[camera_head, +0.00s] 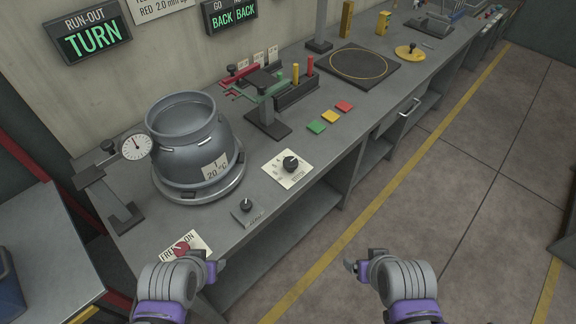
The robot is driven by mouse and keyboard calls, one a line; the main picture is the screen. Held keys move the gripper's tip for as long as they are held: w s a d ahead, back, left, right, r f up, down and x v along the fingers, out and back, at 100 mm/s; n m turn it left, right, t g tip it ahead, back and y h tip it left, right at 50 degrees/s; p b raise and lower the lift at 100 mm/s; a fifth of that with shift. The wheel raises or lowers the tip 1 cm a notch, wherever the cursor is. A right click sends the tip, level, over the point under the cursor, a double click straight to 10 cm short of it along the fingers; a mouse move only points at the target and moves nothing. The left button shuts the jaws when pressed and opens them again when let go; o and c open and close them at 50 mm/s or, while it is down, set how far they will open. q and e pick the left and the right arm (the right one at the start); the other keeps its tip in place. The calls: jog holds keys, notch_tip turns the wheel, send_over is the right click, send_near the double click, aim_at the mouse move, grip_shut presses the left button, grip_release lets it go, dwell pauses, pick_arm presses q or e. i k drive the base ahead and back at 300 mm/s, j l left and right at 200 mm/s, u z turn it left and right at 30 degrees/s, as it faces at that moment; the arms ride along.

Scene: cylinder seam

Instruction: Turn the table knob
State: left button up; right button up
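A small black knob (247,205) sits on a grey box at the bench's front edge; its label is too small to read. A larger black knob (291,163) sits on a white dial card to its upper right. A red knob (181,248) sits on a white plate lettered "FREE" and "ON". I cannot tell which is the table knob. A grey cylinder (184,140) stands on a round table (203,194). My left gripper (213,268) is just below the red knob in the picture. My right gripper (354,267) is over the floor, apart from everything. Neither visibly holds anything.
A dial gauge (136,146) on a stand is beside the cylinder's left side. A sign reads "RUN-OUT TURN" (93,39). Green, yellow and red tiles (330,116) and a tool rack (296,92) lie further along the bench. The floor at right is clear.

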aim_at(290, 163)
jog(key=i+l+u, duration=0.15)
jog(key=u, duration=0.25)
jog(key=l+u, duration=0.4)
jog(key=i+j, duration=0.05)
